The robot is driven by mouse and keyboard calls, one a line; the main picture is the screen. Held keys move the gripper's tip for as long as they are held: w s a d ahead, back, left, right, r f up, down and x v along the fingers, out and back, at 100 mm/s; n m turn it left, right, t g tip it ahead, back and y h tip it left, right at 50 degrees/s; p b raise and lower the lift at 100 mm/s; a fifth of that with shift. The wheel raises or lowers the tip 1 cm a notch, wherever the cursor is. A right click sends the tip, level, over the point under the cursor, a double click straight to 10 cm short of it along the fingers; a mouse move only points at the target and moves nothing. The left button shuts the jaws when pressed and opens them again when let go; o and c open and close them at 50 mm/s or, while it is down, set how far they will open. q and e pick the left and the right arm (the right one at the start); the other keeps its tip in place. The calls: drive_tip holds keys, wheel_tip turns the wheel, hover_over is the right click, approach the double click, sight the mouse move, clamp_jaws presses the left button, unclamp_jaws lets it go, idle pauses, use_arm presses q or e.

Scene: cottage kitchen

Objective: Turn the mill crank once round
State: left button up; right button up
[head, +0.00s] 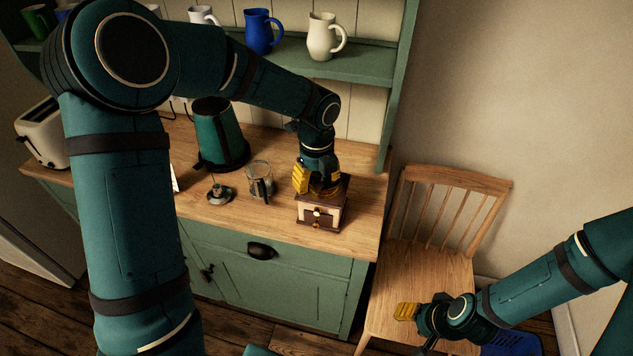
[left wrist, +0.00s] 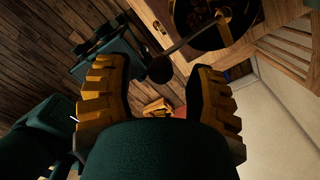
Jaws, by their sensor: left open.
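The mill (head: 322,212) is a cream and dark brown box with a small drawer knob, standing on the wooden counter near its right end. My left gripper (head: 316,182) is over it and hides most of its top. In the left wrist view, the mill's dark round top (left wrist: 215,20) shows at the upper edge. Its crank (left wrist: 193,40) reaches out to a dark round knob (left wrist: 160,68). My open left gripper (left wrist: 160,82) has a yellow finger on each side of that knob, with gaps showing. My right gripper (head: 408,312) is over the chair seat, its opening unclear.
A glass press jug (head: 260,180) and its lid with plunger (head: 219,194) stand left of the mill. A green kettle (head: 220,135) is behind them, and a toaster (head: 42,135) is far left. A wooden chair (head: 425,265) stands right of the counter. Jugs line the shelf (head: 365,68) above.

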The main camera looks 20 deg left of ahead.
use_arm(q)
wheel_tip(320, 180, up, 11)
idle(0.3)
idle(0.5)
